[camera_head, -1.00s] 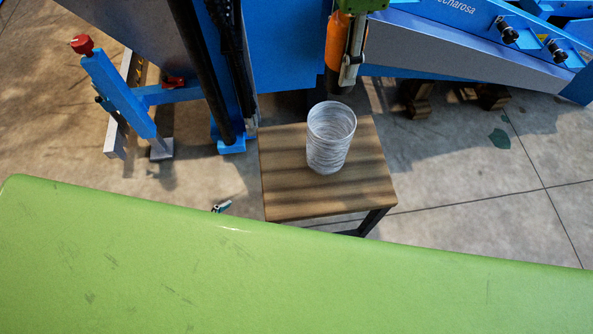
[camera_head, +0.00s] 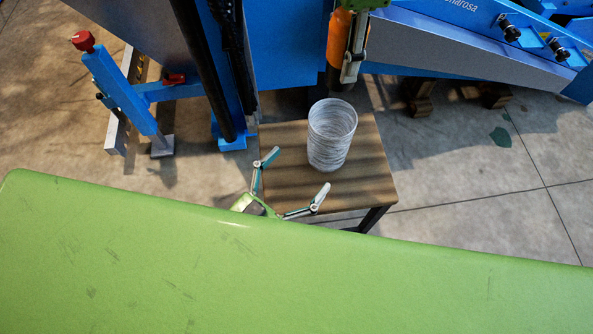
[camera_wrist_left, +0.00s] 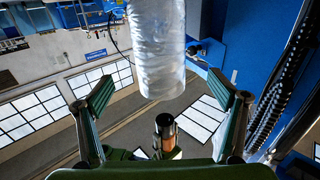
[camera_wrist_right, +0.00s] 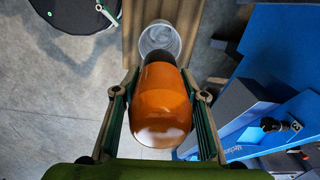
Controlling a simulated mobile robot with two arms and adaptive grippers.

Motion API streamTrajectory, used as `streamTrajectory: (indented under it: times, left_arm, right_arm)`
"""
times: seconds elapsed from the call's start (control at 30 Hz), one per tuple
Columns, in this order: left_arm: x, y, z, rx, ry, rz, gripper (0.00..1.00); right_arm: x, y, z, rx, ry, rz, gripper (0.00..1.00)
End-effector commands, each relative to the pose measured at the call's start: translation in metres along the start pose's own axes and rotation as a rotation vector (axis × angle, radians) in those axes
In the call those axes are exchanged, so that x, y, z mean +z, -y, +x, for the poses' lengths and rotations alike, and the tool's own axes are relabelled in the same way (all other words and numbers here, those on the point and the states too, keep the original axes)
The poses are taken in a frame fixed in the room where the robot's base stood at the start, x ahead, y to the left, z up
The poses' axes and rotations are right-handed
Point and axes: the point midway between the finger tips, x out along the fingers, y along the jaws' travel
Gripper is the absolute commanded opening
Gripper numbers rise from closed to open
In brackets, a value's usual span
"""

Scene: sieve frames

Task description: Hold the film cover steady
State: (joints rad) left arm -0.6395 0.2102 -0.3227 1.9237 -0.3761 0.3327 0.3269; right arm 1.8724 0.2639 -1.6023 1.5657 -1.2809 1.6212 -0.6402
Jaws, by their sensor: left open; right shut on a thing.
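The film cover (camera_head: 331,140) is a translucent whitish, wrinkled cylinder, upright on a wooden stool (camera_head: 290,190). My left gripper (camera_head: 297,172) is open at the stool's near left edge, with its fingers spread toward the cover and apart from it. In the left wrist view the film cover (camera_wrist_left: 157,50) hangs into the picture from the top, beyond and between the open fingertips. My right gripper (camera_head: 348,75) is shut on an orange tool (camera_head: 336,42) with a black end, above and behind the cover. In the right wrist view the orange tool (camera_wrist_right: 160,105) partly hides the cover (camera_wrist_right: 160,38).
A large green surface (camera_head: 250,270) fills the front, and its edge hides part of my left arm. A blue machine (camera_head: 290,45) stands behind the stool. A blue post with a red knob (camera_head: 83,41) is at the left. Concrete floor is open at the right.

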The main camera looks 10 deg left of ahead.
Motion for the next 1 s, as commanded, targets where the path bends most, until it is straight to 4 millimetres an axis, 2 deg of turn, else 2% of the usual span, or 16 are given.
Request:
streamTrajectory:
  times: [0.6,0.8,1.0]
  left_arm:
    - [-0.001,0.0,0.101,-0.001,-0.002,0.001,0.88]
    - [-0.001,0.0,0.115,0.0,-0.001,0.0,0.88]
    - [0.0,0.0,0.116,0.0,0.0,0.0,0.88]
  right_arm:
    - [0.0,0.0,-0.001,-0.001,0.0,0.0,0.09]
    - [0.0,0.0,-0.001,-0.001,0.0,0.0,0.09]
    - [0.0,0.0,-0.001,-0.001,0.0,0.0,0.09]
